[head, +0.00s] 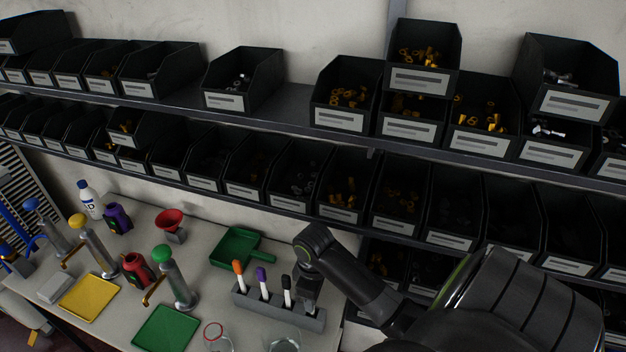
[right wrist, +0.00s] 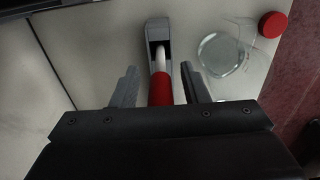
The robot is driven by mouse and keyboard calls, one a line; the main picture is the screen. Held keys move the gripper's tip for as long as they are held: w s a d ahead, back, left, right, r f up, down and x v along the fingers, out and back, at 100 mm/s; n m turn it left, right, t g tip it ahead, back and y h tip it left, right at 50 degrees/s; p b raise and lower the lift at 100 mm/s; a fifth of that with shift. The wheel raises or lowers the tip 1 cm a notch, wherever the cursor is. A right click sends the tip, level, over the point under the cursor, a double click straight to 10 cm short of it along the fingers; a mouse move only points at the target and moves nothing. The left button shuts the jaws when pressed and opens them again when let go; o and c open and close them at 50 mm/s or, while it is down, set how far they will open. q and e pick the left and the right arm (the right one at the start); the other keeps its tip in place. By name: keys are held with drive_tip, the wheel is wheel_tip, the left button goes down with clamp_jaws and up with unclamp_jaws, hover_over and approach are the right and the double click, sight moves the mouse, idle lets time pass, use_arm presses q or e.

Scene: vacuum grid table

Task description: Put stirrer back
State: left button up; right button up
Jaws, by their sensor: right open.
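A grey rack (head: 270,312) stands on the table in the head view, with an orange-topped stirrer (head: 238,272), a purple-topped stirrer (head: 262,281) and a black-topped stirrer (head: 287,289) upright in it. My right gripper (head: 308,300) points down over the rack's right end. In the right wrist view, a red-topped stirrer (right wrist: 161,90) lies between the open fingers of my right gripper (right wrist: 157,88). Its white shaft reaches toward the slot of the grey rack (right wrist: 157,25). How deep it sits is hard to tell. My left gripper is not in view.
A clear glass vessel (head: 284,344) and a red-rimmed one (head: 214,338) stand in front of the rack. A green dustpan-like tray (head: 238,246) lies behind it. A green tray (head: 166,330) and dispensers stand to the left. Shelves of dark bins (head: 222,101) rise behind.

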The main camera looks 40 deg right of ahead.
drive_tip(key=shift+r, duration=0.1)
drive_tip(key=shift+r, duration=0.3)
wheel_tip(320, 180, up, 6)
drive_tip(key=shift+f+p, duration=0.1)
drive_tip(key=shift+p, duration=0.75)
drive_tip(key=shift+r+p, duration=0.55)
drive_tip(key=shift+r, duration=0.1)
drive_tip(key=shift+s+f, duration=0.1)
